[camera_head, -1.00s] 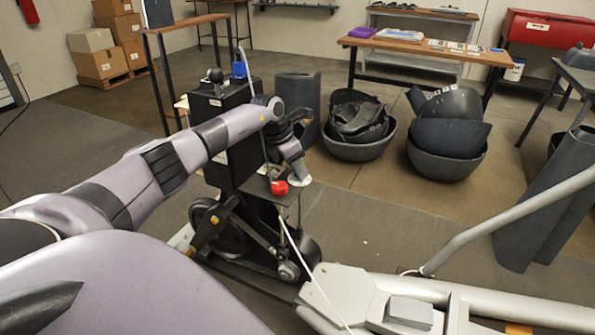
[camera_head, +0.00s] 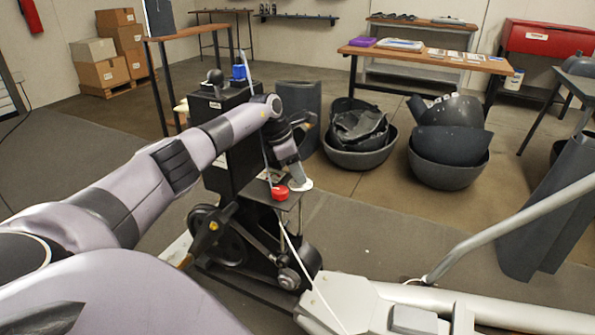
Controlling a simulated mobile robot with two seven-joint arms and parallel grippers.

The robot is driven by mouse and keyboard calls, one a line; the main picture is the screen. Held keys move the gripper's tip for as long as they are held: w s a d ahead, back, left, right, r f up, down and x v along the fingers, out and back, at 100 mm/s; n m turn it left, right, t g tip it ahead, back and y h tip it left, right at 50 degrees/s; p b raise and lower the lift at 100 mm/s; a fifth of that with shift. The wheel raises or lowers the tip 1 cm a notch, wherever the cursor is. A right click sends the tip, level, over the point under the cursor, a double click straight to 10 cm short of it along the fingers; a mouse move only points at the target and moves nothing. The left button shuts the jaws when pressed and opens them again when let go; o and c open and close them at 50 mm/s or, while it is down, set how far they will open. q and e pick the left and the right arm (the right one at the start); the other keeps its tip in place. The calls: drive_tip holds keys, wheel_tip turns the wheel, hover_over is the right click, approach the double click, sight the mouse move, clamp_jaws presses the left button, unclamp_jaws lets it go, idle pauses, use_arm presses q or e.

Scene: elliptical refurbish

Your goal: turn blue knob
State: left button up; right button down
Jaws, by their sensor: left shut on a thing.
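A small blue knob (camera_head: 238,72) sits on top of the upright black machine (camera_head: 226,107), next to a black ball-topped part. A red knob (camera_head: 280,192) sits on the machine's lower shelf. My left arm reaches across in front of the machine. My left gripper (camera_head: 296,178) points down at the shelf's right edge, beside the red knob and well below the blue one. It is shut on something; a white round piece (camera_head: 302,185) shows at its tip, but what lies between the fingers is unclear. My right gripper is not in view.
A pale grey frame with a slanted bar (camera_head: 510,224) crosses the lower right. Dark bins (camera_head: 448,164) with scrap and a dark panel (camera_head: 552,215) stand on the right. Tables and cardboard boxes (camera_head: 104,71) are behind. The floor at left is clear.

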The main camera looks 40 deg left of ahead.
use_arm(q)
drive_tip(key=o, duration=1)
drive_tip(key=shift+o, duration=0.2)
drive_tip(key=shift+r, duration=0.25)
drive_tip(key=p+v, duration=0.1)
drive_tip(key=v, duration=0.5)
drive_tip(key=shift+s+r+p, duration=0.2)
drive_tip(key=shift+r+p, duration=0.1)
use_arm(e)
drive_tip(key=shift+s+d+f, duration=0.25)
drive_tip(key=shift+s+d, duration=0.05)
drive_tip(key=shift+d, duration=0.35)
use_arm(q)
drive_tip(key=shift+a, duration=0.1)
